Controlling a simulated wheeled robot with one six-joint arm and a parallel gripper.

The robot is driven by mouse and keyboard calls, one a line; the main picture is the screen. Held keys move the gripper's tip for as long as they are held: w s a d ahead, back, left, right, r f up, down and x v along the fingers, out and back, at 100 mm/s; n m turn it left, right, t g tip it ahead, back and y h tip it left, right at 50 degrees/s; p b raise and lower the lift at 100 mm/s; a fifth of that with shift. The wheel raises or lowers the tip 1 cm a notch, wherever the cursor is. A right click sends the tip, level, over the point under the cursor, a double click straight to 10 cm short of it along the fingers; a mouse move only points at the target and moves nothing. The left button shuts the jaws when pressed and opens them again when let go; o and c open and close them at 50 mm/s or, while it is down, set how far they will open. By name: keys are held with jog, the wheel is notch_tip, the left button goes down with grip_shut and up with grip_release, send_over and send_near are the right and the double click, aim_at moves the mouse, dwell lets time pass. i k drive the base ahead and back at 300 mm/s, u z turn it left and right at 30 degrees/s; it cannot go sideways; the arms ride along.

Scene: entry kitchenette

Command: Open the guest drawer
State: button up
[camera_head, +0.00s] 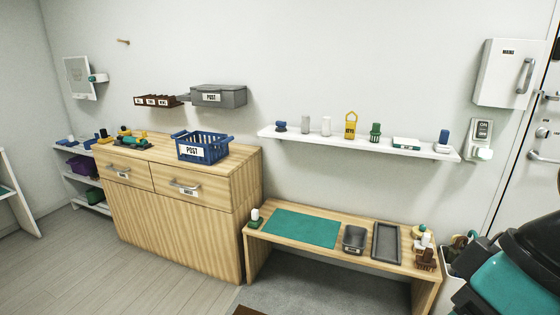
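The wooden cabinet (170,236) stands against the wall left of centre, with two drawers side by side at its top. The right drawer (215,200) has a grey bar handle (185,186) and a small label (188,193) that seems to read GUEST. It is shut, its front flush with the cabinet. The left drawer (141,176) is also shut, with a like handle and a label too small to read. My gripper is not in view. Black and teal parts, apparently of my own arm, show at the lower right, far from the cabinet.
A blue POST basket (203,149) and several small items stand on the cabinet top. A low wooden bench (290,251) with a teal mat (301,228) stands to its right, below a white shelf (280,133). The grey floor (75,262) before the cabinet is clear.

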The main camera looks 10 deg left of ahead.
aim_at(212, 191)
jog(key=i, duration=1.85)
jog(key=u, duration=3.1)
jog(key=i, duration=1.8)
jog(key=z, duration=1.35)
